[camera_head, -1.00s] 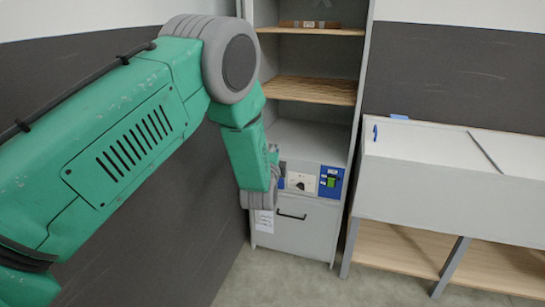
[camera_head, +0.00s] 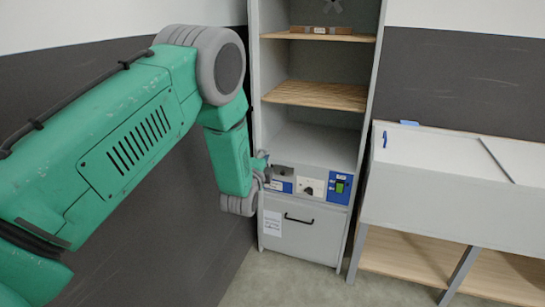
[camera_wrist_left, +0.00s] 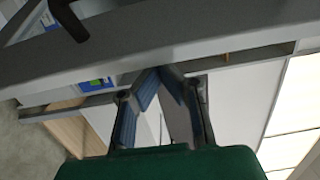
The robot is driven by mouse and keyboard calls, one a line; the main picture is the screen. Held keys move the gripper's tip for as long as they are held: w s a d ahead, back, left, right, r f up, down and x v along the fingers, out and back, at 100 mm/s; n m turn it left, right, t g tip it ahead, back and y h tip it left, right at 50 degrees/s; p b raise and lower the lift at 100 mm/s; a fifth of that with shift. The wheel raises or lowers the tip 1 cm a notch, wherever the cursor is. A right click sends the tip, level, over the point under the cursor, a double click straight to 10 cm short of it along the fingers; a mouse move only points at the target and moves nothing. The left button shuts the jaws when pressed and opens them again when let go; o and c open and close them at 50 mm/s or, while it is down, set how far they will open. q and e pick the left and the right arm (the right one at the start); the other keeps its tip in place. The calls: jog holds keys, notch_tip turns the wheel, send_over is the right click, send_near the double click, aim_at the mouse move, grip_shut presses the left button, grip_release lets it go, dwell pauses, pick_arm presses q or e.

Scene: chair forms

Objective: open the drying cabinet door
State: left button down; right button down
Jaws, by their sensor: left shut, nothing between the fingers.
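The tall grey drying cabinet (camera_head: 368,90) stands by the wall in the head view, its shelves in plain sight. A narrow grey upright (camera_head: 254,60) runs along its left side; it may be the door seen edge-on. My left gripper (camera_head: 268,168) is in front of the cabinet's lower left edge, by the control panel, shut and empty. In the left wrist view its fingers (camera_wrist_left: 160,72) meet at the tips. A long grey slab (camera_wrist_left: 200,42) with a black handle (camera_wrist_left: 70,18) crosses close beyond them, perhaps the door. Contact cannot be told. My right gripper is out of view.
The control panel has a green switch (camera_head: 340,187). Below it is a grey front with a black handle (camera_head: 299,219) and a paper label (camera_head: 272,223). A grey lidded bench (camera_head: 440,200) stands at right. The dark wall is close on the left.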

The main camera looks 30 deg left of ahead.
pick_arm(q)
jog(key=s+a, duration=0.5)
jog(key=a, duration=0.2)
jog(key=s+a+h, duration=0.1)
jog(key=s+a, duration=0.3)
jog(key=a, duration=0.4)
jog(key=shift+s+a+m+b, duration=0.3)
jog(key=shift+s+m+b, duration=0.05)
jog(key=shift+m, duration=0.05)
jog(key=shift+w+d, duration=0.1)
